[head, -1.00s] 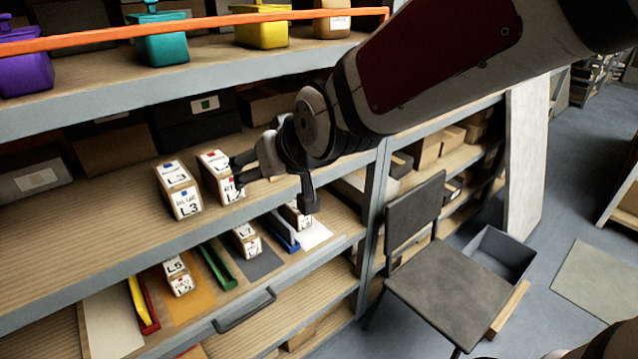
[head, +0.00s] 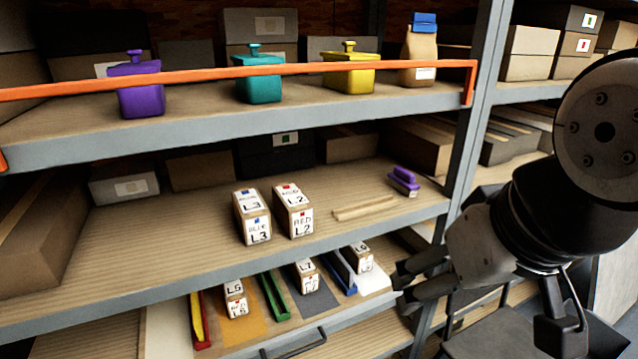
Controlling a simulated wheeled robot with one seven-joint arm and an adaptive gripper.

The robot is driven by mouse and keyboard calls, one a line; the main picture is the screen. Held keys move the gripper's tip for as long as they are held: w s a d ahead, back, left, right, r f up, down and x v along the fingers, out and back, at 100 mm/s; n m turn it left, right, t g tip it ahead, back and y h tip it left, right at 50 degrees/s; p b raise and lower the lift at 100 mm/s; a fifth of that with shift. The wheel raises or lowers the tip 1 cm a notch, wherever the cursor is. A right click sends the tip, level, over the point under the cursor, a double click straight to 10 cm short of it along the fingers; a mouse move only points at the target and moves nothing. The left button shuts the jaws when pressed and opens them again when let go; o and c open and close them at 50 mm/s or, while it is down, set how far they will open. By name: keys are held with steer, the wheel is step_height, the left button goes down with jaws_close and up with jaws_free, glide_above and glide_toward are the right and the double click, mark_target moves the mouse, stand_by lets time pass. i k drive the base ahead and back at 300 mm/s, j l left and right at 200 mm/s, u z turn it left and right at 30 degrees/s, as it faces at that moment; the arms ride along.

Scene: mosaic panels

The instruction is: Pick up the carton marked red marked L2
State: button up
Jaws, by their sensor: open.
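The carton marked red L2 (head: 294,211) stands upright on the middle shelf (head: 140,262) in the head view, with a red square on its top label. The carton marked blue L3 (head: 252,217) stands close to its left. My gripper (head: 408,288) is at the right, in front of the shelf edge, well apart from both cartons. It is open and appears empty. Part of it is dark and hard to make out.
A wooden strip (head: 365,207) and a purple brush (head: 404,181) lie right of the cartons. An orange bar (head: 200,78) crosses the upper shelf, with purple, teal and yellow containers behind it. A post (head: 484,110) stands right.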

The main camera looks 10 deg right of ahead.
mark_target(295, 213)
steer(key=i+l+u, duration=0.15)
steer(key=u, duration=0.2)
steer(key=i+l+u, duration=0.1)
steer(key=u, duration=0.25)
steer(key=i+l+u, duration=0.1)
steer(key=l+u, duration=0.25)
steer(key=j, duration=0.1)
